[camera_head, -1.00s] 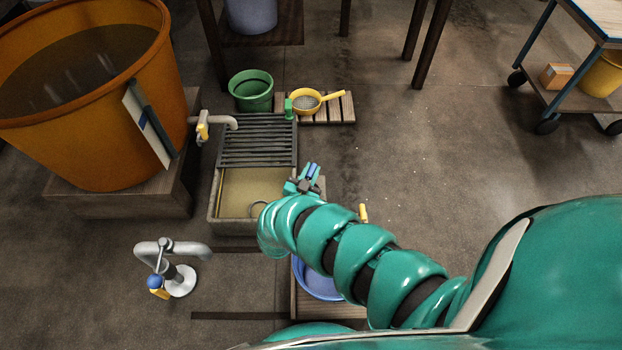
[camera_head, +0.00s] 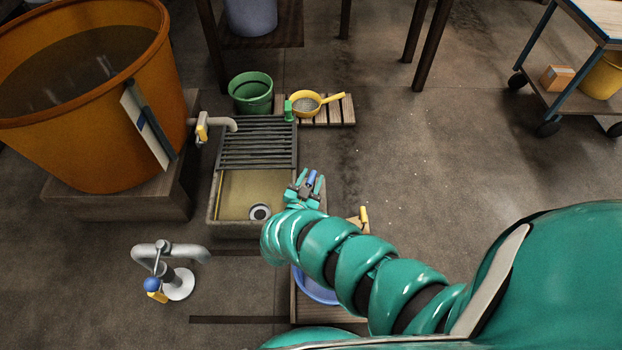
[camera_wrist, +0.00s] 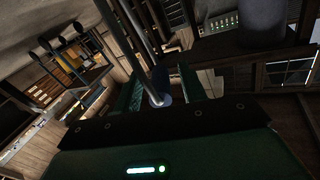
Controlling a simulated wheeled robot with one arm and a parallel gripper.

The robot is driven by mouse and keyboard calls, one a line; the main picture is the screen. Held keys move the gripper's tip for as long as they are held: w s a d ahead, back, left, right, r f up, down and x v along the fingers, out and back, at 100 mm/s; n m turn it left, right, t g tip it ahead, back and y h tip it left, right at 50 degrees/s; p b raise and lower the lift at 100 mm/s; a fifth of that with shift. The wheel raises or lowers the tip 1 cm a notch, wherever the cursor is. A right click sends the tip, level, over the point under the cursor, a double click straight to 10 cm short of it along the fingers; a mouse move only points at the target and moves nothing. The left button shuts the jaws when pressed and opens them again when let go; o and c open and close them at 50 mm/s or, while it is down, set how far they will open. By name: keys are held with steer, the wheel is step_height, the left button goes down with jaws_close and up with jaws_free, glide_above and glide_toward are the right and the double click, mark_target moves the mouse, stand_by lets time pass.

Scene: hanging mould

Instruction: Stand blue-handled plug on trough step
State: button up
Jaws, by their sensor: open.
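The plug's blue handle (camera_head: 311,178) shows upright between the fingers of my gripper (camera_head: 310,181) in the head view. My gripper is open, with a finger on each side of the handle; I cannot tell whether either touches it. The plug's lower part is hidden by my gripper, and what it rests on is not clear. The trough (camera_head: 213,205) lies just left of my gripper, and its step (camera_head: 321,187) shows partly at its right side. In the wrist view, a dark bluish shape (camera_wrist: 158,78) sits between the fingers, with a pale disc below it.
A drain ring (camera_head: 260,212) lies in the trough floor. A slatted rack (camera_head: 257,146) covers the trough's far end. A green-handled plug (camera_head: 288,110) and a yellow-handled one (camera_head: 363,214) stand nearby. A tap (camera_head: 205,125) and a standpipe (camera_head: 172,265) are to the left.

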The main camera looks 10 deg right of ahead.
steer(key=shift+r, duration=0.2)
steer(key=shift+s+a+p, duration=0.15)
steer(key=shift+s+p, duration=0.15)
steer(key=p+v, duration=0.2)
steer(key=v, duration=0.4)
steer(key=shift+s+a, duration=0.3)
